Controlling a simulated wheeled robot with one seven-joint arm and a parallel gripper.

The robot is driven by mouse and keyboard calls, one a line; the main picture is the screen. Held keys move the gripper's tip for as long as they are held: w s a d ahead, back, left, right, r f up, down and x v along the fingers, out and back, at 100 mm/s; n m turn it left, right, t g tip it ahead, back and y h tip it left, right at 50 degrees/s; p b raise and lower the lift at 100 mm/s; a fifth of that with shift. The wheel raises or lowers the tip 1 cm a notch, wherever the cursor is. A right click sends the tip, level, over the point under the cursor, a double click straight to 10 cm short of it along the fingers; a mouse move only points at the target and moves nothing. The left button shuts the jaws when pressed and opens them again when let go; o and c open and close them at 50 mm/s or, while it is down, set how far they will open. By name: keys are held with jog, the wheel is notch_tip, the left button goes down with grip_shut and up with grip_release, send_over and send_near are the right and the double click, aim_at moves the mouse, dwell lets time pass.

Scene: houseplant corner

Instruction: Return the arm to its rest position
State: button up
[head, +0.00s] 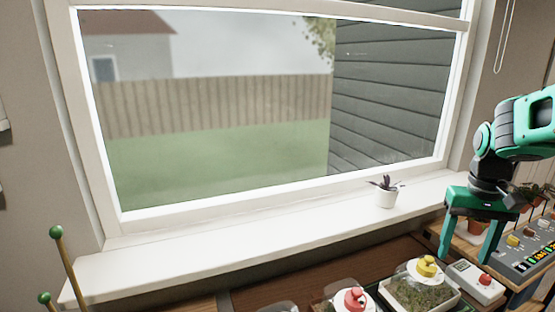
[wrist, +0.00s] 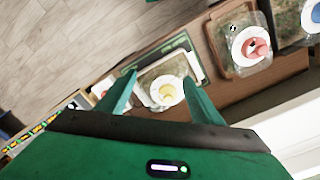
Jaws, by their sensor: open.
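My gripper (head: 468,255) is at the right of the head view, pointing down with its two green fingers spread and nothing between them. It hangs near the right end of the windowsill, above the bench. In the wrist view my gripper (wrist: 160,92) also shows open, with a tray (wrist: 185,72) and its yellow-topped white lid (wrist: 167,94) seen between and beyond the fingertips. The same yellow-topped lid (head: 427,268) shows left of the gripper in the head view. My arm reaches in from the right edge.
A small potted plant (head: 387,197) stands on the white windowsill (head: 290,230). A red-topped lid (head: 353,300) lies at the bottom. A box with a red button (head: 480,283) and a control panel (head: 528,245) are close to the gripper. Green-tipped stakes (head: 62,255) rise at left.

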jog(key=s+a+f+m, duration=0.1)
jog(key=s, duration=0.8)
jog(key=s+a+f+m, duration=0.1)
jog(key=s+f, duration=0.1)
jog(key=s, duration=0.8)
jog(key=shift+s+a+m, duration=0.2)
jog(key=shift+a+m, duration=0.05)
jog(key=shift+m, duration=0.05)
jog(key=shift+w+f, duration=0.2)
jog(key=shift+w, duration=0.4)
